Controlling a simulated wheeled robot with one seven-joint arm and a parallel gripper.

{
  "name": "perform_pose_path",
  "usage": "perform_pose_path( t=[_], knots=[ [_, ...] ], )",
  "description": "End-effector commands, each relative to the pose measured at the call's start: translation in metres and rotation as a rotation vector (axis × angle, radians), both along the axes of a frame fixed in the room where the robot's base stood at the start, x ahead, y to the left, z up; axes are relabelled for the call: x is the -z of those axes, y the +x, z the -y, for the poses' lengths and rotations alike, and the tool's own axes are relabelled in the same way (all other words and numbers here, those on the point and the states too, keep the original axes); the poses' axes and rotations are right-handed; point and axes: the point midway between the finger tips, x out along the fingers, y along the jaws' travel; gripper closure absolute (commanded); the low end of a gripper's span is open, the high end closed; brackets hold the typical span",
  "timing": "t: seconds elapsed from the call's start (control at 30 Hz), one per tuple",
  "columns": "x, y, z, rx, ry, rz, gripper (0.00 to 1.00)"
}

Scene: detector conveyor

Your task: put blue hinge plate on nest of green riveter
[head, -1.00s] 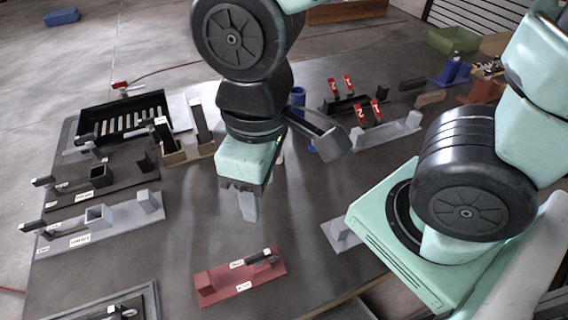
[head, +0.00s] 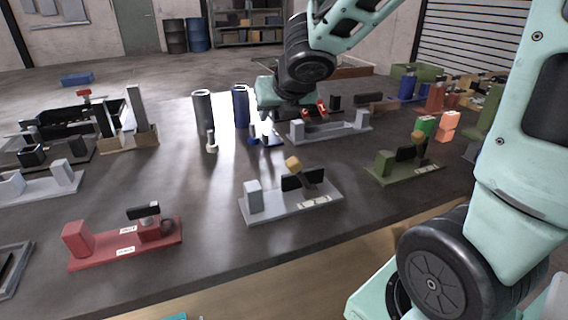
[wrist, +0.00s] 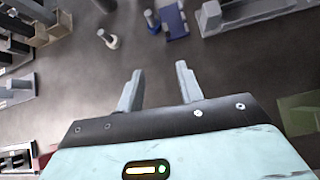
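The green riveter (head: 405,168) is an olive base with a block and a dark lever with a tan knob, at the right of the head view. A small blue piece (head: 268,139), seemingly the blue hinge plate, lies on the table near the blue cylinder. It shows as a flat blue plate (wrist: 175,22) at the top of the wrist view, ahead of my fingers. My gripper (wrist: 158,88) is open and empty above bare table. In the head view, its teal body hangs over the back middle of the table, with the fingertips hard to make out. The riveter's nest is too small to tell.
A grey fixture (head: 290,200) and a red fixture (head: 125,243) stand in front. A long grey rack (head: 330,128) lies behind. The middle-left table is clear.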

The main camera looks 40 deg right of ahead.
Motion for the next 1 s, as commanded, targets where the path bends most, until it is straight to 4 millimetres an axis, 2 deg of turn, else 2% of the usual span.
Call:
perform_pose_path(
  t=[0.23, 0.67, 1.0],
  knots=[
    [0.021, 0.015, 0.013, -0.063, -0.069, -0.003, 0.64],
    [0.081, 0.073, 0.029, -0.060, -0.065, -0.003, 0.64],
    [0.097, 0.093, 0.038, -0.059, -0.065, -0.003, 0.64]
  ],
)
